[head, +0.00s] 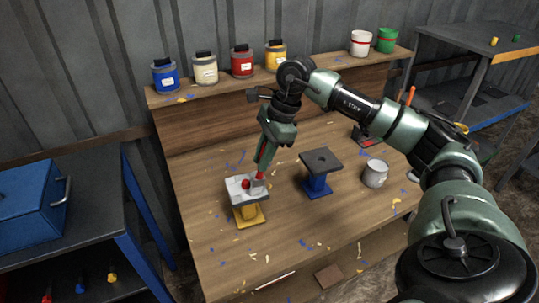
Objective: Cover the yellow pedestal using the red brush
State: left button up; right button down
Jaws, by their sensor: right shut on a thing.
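The yellow pedestal (250,214) stands at the left of the wooden workbench. A pale grey block-like top (239,194) sits on it, with a small red patch (245,183) at its upper side. My right gripper (262,168) points down over this top and is shut on the red brush (260,176). The brush's lower end is at or just above the grey top; I cannot tell whether it touches. The gripper hides part of the brush. My left gripper is not in view.
A blue pedestal (318,186) with a dark square top stands right of the yellow one. A grey can (375,173) is further right. Blue (165,77), cream (205,70), red (242,63) and yellow (275,56) paint pots line the back shelf. The bench front is mostly clear.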

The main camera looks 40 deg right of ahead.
jog(key=shift+w+a, duration=0.2)
jog(key=shift+a, duration=0.35)
jog(key=shift+w+a, duration=0.15)
jog(key=shift+a, duration=0.35)
jog(key=a, duration=0.1)
jog(key=w+a, duration=0.1)
jog(key=a, duration=0.2)
jog(key=shift+w+a+r+p, duration=0.1)
jog(key=shift+w+a+p, duration=0.05)
jog(key=shift+w+p, duration=0.2)
notch_tip(320, 180, up, 5)
jog(key=p, duration=0.3)
dwell(1.1)
